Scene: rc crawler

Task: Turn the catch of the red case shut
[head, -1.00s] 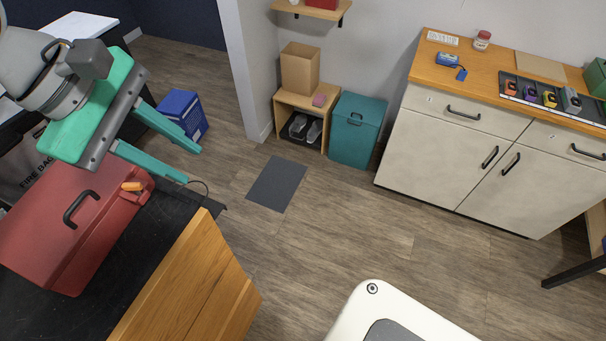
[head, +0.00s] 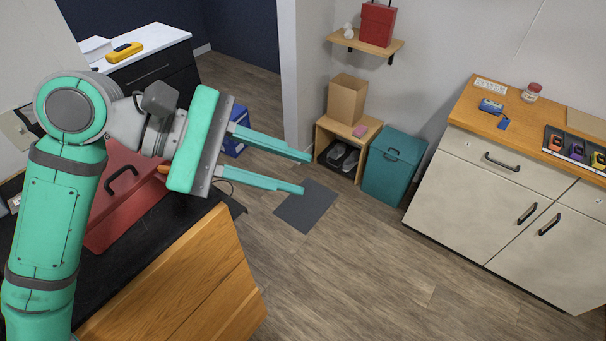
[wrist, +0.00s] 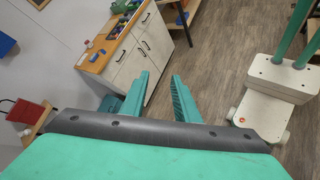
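The red case (head: 126,211) with a black handle lies on the black counter at the left of the head view. A small bit of its orange catch (head: 163,169) shows at the edge of my gripper, which hides the rest of it. I cannot tell how the catch is turned. My gripper (head: 307,173) is open and empty, with its two teal fingers apart and pointing right, past the case and over the floor side. In the wrist view my gripper (wrist: 162,78) also shows open with nothing between the fingers. The case is not seen there.
The black counter (head: 95,282) has a wooden front. Another red box (head: 377,25) stands on a wall shelf. A teal bin (head: 394,165), a cardboard box (head: 346,99) and a cream cabinet (head: 470,190) stand along the wall. The middle floor is clear.

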